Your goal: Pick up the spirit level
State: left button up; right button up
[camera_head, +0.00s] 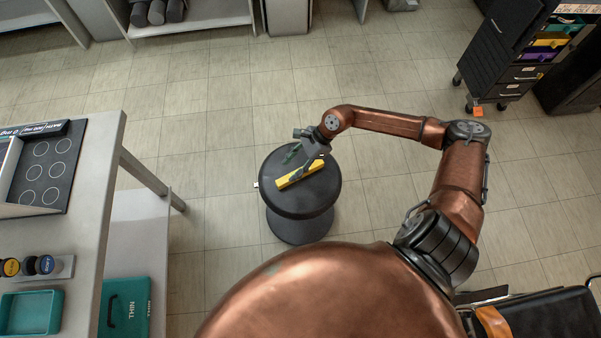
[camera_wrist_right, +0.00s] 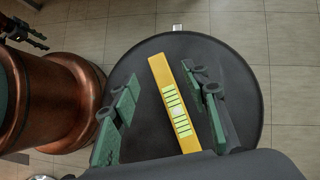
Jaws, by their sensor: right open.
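The spirit level (camera_head: 299,175) is a yellow bar lying flat on a round black stool (camera_head: 318,199). In the right wrist view the level (camera_wrist_right: 172,100) runs from top to bottom, with pale green marks on its face. My right gripper (camera_head: 302,161) is over the stool, at the level. Its green-padded fingers are open in the right wrist view (camera_wrist_right: 161,80), one on each side of the level, with a gap at each side. I cannot tell how far above the seat the fingertips are. My left gripper is not seen in the head view.
A grey workbench (camera_head: 97,165) with a teal tray (camera_head: 30,313) stands at the left. A black drawer cart (camera_head: 505,55) is at the upper right, and shelving (camera_head: 195,22) along the back. Tiled floor around the stool is clear. A small pale tab (camera_wrist_right: 177,27) shows at the seat's rim.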

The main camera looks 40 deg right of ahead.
jog(key=shift+n+g+h, duration=0.6)
jog(key=shift+n+h, duration=0.2)
jog(key=shift+h, duration=0.1)
jog(key=d, duration=0.4)
jog(key=s+d+f, duration=0.1)
jog(key=d, duration=0.1)
notch_tip(320, 180, down, 2)
jog(key=shift+s+f+b, duration=0.1)
jog(key=shift+f+b, duration=0.05)
jog(key=shift+b, duration=0.25)
jog(key=x, duration=0.1)
jog(key=b+x, duration=0.1)
jog(key=x, duration=0.2)
jog(key=shift+w+a+f+b, duration=0.15)
jog(key=shift+w+a+b, duration=0.15)
jog(key=shift+a+b, duration=0.1)
jog(key=shift+a+f, duration=0.15)
jog(key=shift+f, duration=0.15)
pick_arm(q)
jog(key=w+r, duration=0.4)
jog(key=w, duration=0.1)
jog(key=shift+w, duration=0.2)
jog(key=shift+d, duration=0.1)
pick_arm(e)
jog(key=shift+c, duration=0.4)
grip_shut()
